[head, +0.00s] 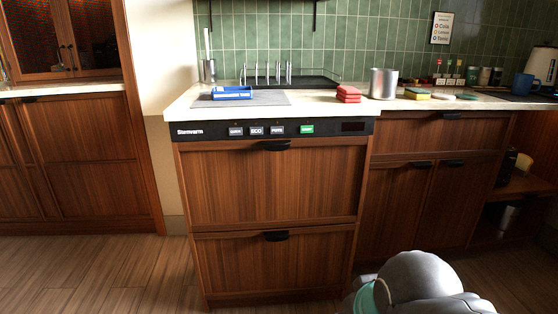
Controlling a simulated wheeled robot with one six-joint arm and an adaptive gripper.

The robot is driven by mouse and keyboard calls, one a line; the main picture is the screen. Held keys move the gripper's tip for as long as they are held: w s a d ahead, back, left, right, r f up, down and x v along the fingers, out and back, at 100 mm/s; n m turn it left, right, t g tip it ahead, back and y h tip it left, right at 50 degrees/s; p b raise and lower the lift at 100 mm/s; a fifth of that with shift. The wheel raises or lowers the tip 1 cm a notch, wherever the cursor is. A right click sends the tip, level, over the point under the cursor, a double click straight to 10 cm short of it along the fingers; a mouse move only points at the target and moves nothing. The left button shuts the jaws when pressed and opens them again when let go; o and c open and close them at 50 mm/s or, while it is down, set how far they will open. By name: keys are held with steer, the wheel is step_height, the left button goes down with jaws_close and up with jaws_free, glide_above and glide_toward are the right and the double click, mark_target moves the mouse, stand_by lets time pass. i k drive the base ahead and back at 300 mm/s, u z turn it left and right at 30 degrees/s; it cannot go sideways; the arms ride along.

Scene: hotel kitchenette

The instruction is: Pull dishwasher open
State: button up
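The dishwasher (265,186) stands in the middle of the head view, under the white counter. It has a wooden front in two panels, one above the other, and both look shut. A black control panel (345,127) runs along its top, with several pale buttons and one green one. A black handle (277,145) sits at the top of the upper panel. A second black handle (276,236) sits at the top of the lower panel. Grey and teal links of my arm show at the bottom right, in front of the cabinets. My gripper is not in view.
A blue tray (232,92), stacked red cloths (348,93) and a metal canister (383,83) stand on the counter above. Wooden cabinets (409,195) adjoin on the right, with an open shelf beyond. The wooden floor (90,268) at left is clear.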

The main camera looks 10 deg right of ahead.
mark_target(292, 178)
steer(key=k, duration=0.3)
steer(key=u, duration=0.8)
steer(key=i, duration=0.65)
steer(key=z, duration=1.35)
